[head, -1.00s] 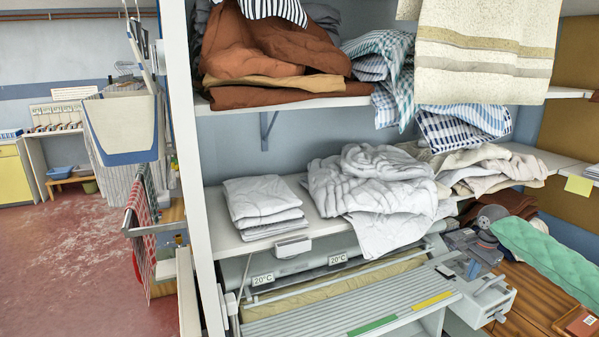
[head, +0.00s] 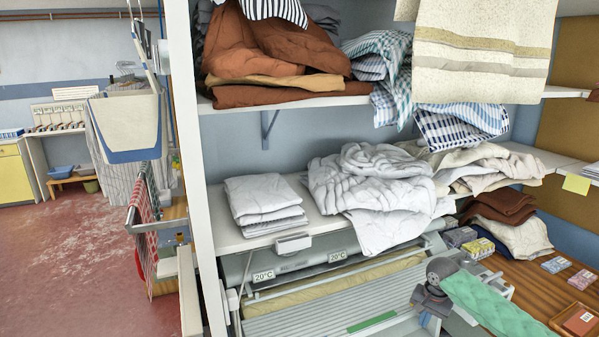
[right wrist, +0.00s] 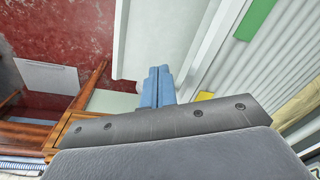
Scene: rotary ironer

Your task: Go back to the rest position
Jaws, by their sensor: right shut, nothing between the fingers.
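My right gripper (head: 425,319) is in the lower right of the head view, in front of the rotary ironer (head: 290,319). Its blue fingers are shut together with nothing between them, as the right wrist view (right wrist: 157,84) shows. It is over the ironer's front edge; I cannot tell how far above. The ironer has a ribbed grey feed board, a beige padded roller and a green strip. My left gripper is not in view.
A shelf (head: 225,233) above the ironer carries folded white cloths (head: 262,200) and a crumpled white pile (head: 370,185). A wooden table (head: 540,290) on the right holds small boxes, folded cloths and a tray. Open red floor (head: 70,260) lies left.

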